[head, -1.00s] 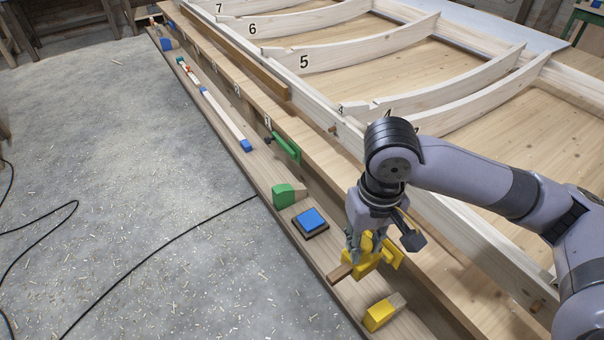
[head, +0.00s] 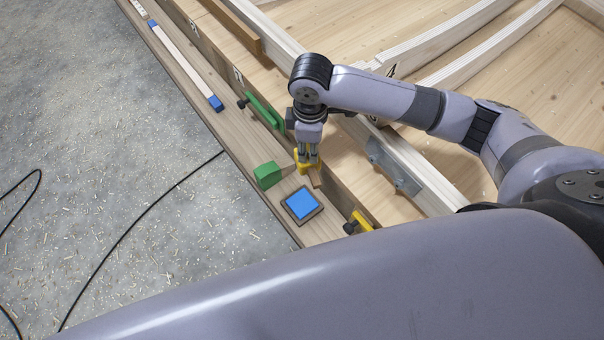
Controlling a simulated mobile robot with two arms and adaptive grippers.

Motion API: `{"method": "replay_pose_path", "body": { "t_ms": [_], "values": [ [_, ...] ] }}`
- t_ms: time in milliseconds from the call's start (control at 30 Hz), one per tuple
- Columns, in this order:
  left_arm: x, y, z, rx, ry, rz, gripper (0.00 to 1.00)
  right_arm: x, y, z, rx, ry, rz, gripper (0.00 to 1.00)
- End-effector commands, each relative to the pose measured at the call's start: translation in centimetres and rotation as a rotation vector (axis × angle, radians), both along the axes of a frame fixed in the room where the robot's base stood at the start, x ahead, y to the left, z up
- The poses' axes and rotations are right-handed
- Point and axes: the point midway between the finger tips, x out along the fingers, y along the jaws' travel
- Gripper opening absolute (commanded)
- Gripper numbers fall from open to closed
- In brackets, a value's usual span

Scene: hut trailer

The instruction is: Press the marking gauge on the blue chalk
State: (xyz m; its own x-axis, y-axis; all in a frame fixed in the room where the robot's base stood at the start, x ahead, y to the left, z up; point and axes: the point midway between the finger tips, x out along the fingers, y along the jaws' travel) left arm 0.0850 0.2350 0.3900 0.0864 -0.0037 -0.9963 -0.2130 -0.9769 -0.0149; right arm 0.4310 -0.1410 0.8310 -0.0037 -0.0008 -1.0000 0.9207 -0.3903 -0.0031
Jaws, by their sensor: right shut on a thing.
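The blue chalk (head: 299,204) is a flat blue square in a dark frame, lying on the wooden ledge near the middle of the head view. My right gripper (head: 308,163) points down and is shut on the yellow marking gauge (head: 303,168), whose wooden stem (head: 315,178) sticks out toward the lower right. The gauge is just above the blue chalk in the picture, apart from it, beside the green block. Its height over the ledge is hard to tell. The gripper hides part of the gauge. My left gripper is not in view.
A green block (head: 267,176) with a wooden end sits close to the chalk. A green tool (head: 262,110), a yellow tool with a black knob (head: 361,221) and a blue-ended stick (head: 186,62) are along the ledge. Pale timber framing stands at right.

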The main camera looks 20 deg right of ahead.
Motion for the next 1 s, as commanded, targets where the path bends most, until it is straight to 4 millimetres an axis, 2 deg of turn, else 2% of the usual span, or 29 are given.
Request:
{"method": "replay_pose_path", "body": {
  "t_ms": [100,233,400,500,633,767,1000],
  "values": [
    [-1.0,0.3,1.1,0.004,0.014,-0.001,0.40,-0.2,0.8,-2.6,0.002,0.007,0.253,0.02],
    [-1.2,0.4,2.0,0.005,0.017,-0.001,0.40,-0.6,1.4,-5.7,0.002,0.008,0.541,0.02],
    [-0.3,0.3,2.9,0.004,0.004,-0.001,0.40,-1.6,2.1,-9.1,0.003,0.005,0.868,0.02],
    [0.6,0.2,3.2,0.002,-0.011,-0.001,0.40,-2.1,2.3,-10.4,0.002,0.004,1.005,0.02],
    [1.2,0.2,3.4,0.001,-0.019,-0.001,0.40,-2.5,2.4,-11.4,0.001,0.001,1.110,0.02],
    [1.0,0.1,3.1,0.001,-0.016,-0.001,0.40,-2.6,2.5,-12.0,0.001,0.000,1.144,0.02],
    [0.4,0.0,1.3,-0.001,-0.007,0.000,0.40,-2.6,2.4,-13.7,0.001,0.000,1.144,0.02]
  ]
}}
